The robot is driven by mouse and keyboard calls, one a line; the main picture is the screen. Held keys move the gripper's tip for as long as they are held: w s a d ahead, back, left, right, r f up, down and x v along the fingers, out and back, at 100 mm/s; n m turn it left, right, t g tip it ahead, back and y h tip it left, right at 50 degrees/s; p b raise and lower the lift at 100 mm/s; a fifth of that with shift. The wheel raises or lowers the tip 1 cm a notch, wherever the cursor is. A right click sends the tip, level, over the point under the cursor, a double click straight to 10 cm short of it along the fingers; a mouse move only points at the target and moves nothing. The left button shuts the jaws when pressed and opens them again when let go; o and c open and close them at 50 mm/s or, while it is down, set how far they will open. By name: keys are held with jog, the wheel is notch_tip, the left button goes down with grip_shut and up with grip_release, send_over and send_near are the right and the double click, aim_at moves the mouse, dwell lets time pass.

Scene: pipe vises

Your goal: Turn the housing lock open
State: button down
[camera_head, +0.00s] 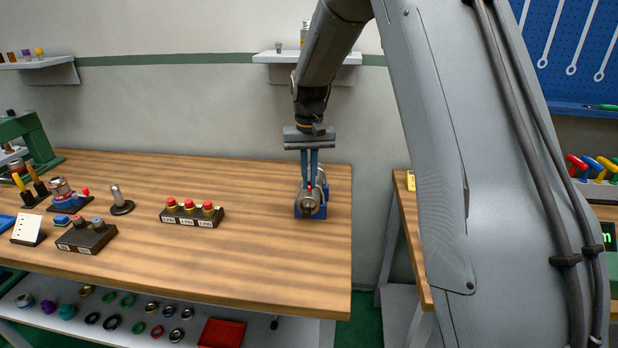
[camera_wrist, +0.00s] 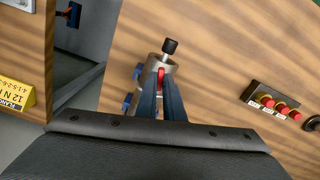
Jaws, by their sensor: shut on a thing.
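A metal cylindrical housing (camera_head: 311,203) sits in a blue vise (camera_head: 298,209) near the right edge of the wooden bench; the housing also shows in the wrist view (camera_wrist: 156,68). A red lock lever (camera_wrist: 161,76) stands on the housing. My gripper (camera_head: 308,180) reaches down to the housing from above. In the wrist view my gripper (camera_wrist: 161,88) has its two blue fingers shut on the red lever, which shows between their tips. A rod with a black knob (camera_wrist: 170,46) sticks out from the housing's end. The fingers hide the lower part of the lever and much of the housing.
A dark box with red buttons (camera_head: 191,214) stands left of the vise on the bench (camera_head: 250,260). Another button box (camera_head: 86,237) and a small post (camera_head: 121,201) are further left. A gap separates this bench from the right one, where a yellow sign (camera_wrist: 16,95) stands.

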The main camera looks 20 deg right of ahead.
jog(key=n, duration=0.7)
jog(key=shift+w+p, duration=0.1)
jog(key=shift+p, duration=0.3)
jog(key=n, duration=0.4)
jog(key=shift+r+n, duration=0.1)
jog(key=shift+n, duration=1.9)
jog(key=shift+p, duration=0.3)
jog(key=c, duration=1.9)
grip_release()
jog(key=shift+o, duration=0.2)
jog(key=shift+a+r+b, duration=0.1)
jog(key=shift+r+b, duration=1.1)
jog(key=shift+r, duration=2.65)
